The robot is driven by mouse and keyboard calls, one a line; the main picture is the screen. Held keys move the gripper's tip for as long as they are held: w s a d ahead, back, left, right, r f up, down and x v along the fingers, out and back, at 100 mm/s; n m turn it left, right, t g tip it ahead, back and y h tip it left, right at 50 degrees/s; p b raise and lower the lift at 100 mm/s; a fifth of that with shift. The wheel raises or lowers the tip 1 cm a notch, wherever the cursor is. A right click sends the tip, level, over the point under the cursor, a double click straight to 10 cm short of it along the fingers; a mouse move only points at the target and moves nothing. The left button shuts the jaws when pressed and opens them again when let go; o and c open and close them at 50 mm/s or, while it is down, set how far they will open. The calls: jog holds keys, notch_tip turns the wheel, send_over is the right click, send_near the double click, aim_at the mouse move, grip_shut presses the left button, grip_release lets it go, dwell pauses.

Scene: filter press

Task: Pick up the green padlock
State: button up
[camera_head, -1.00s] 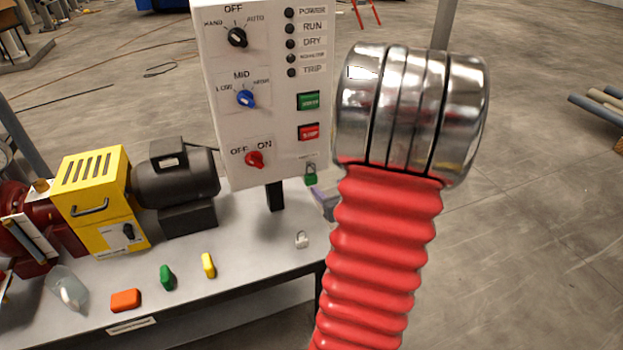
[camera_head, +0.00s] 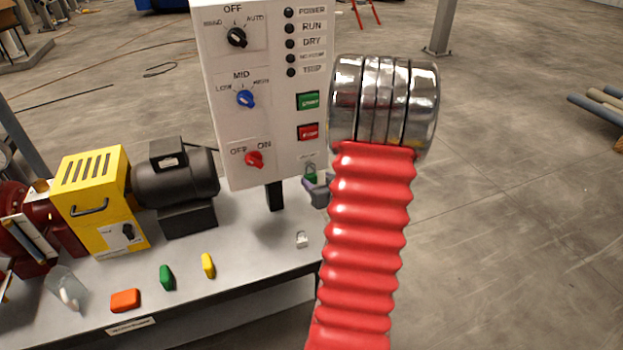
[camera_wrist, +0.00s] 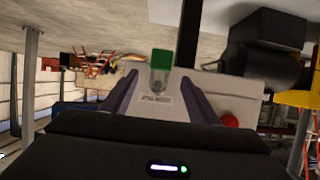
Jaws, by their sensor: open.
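The green padlock (camera_head: 311,173) hangs upright at the lower right of the white control panel (camera_head: 266,110), under a small label. In the wrist view, which is upside down, the green padlock (camera_wrist: 162,59) shows with its clear shackle toward the picture's bottom. My gripper (camera_head: 318,189) is at the padlock, partly hidden behind my red arm sleeve. In the wrist view my gripper (camera_wrist: 160,76) has its two grey-purple fingers apart, one on each side of the padlock's line. I cannot tell whether either finger touches it.
The panel's red switch (camera_head: 254,160) and red button (camera_head: 307,132) are near the padlock. Below, the bench (camera_head: 230,268) holds a pale small lock-like item (camera_head: 302,240) and several coloured pieces. A yellow housing (camera_head: 92,200) and dark motor (camera_head: 178,175) stand left.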

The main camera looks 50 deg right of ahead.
aim_at(312, 176)
jog(key=shift+x, duration=2.6)
jog(key=shift+f, duration=0.15)
jog(key=shift+c, duration=0.6)
jog(key=c, duration=1)
